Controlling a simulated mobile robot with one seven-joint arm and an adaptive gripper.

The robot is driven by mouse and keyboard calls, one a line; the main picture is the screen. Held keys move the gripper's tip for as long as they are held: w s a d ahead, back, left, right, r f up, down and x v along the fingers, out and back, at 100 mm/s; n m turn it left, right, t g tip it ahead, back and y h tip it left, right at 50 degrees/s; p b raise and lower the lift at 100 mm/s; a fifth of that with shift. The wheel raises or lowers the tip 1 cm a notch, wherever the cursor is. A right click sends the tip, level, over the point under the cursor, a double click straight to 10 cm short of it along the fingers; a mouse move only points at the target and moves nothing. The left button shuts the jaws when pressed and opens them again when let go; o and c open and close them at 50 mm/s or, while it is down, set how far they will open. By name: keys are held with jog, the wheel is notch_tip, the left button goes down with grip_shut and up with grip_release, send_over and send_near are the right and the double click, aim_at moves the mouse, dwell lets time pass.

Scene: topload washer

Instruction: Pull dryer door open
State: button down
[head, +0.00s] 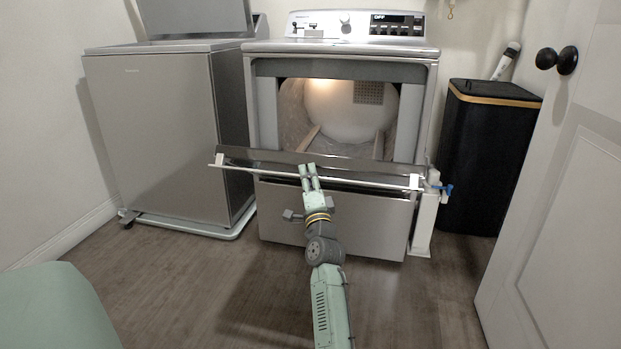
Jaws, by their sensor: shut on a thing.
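The dryer (432,90) stands at the centre of the head view. Its door (240,155) is tilted outward and down from the top, so the lit drum (340,118) shows through the opening. A long pale handle bar (265,173) runs across the door's outer edge. My gripper (307,172) is at the bar, left of its middle, with its fingers shut on it. My arm reaches up to the door from below. The fingers hide a short piece of the bar.
A grey topload washer (150,135) with a raised lid stands left of the dryer. A black hamper (488,155) and a white room door (560,200) are on the right. A narrow white item (424,225) stands beside the dryer. The wooden floor (230,290) in front is clear.

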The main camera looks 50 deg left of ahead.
jog(key=shift+r, duration=0.2)
jog(key=c, duration=1.4)
grip_release()
